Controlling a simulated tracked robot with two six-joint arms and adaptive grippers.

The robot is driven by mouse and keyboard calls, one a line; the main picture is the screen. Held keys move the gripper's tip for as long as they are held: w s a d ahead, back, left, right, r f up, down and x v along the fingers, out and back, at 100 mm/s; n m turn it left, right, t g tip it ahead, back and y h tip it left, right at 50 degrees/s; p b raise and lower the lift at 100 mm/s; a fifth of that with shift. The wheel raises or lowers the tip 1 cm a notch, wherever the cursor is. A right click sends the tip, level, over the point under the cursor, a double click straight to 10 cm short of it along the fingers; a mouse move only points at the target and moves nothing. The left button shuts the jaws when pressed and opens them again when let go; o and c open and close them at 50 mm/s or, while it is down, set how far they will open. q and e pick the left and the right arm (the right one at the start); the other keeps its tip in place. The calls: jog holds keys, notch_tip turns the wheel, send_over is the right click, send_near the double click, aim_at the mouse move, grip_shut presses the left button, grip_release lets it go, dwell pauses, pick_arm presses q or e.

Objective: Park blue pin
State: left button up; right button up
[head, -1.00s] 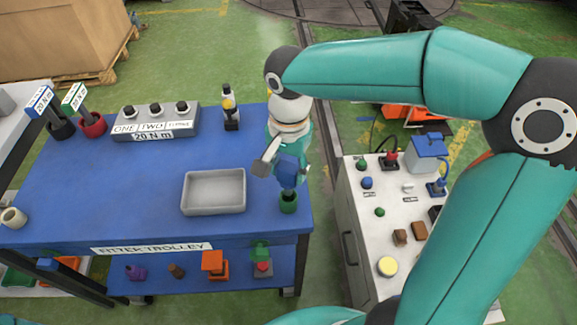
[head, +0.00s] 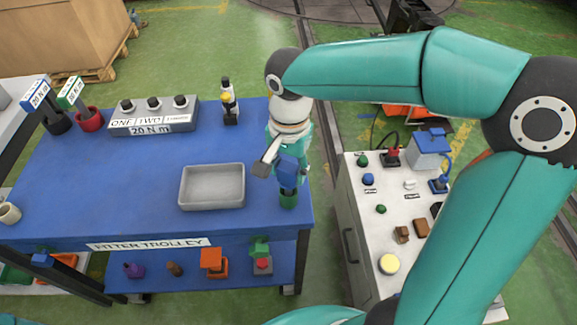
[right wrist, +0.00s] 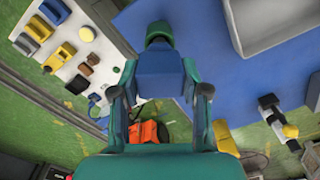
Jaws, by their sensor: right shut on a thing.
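My right gripper (head: 279,163) is shut on the blue pin (head: 289,172) above the near right corner of the blue trolley top. In the right wrist view the pin's block-shaped blue head (right wrist: 160,75) sits between the two fingers. Its narrower lower part meets a green cup-like piece (head: 288,200), which also shows in the right wrist view (right wrist: 158,29). The pin looks roughly upright. I cannot tell how deep it sits in the green piece. My left gripper is out of view.
A grey tray (head: 212,204) lies left of the pin on the trolley (head: 100,180). A grey block with several knobs (head: 153,122) and a black-and-yellow item (head: 229,105) stand behind. A white cabinet (head: 362,235) with buttons and small parts stands right, across a gap.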

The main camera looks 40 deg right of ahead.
jog(key=shift+f+b, duration=1.2)
jog(key=shift+f, duration=0.3)
jog(key=o, duration=1.4)
jog(key=shift+c, duration=0.2)
jog(key=shift+r, duration=0.1)
notch_tip(320, 180, up, 12)
jog(key=shift+f, duration=0.1)
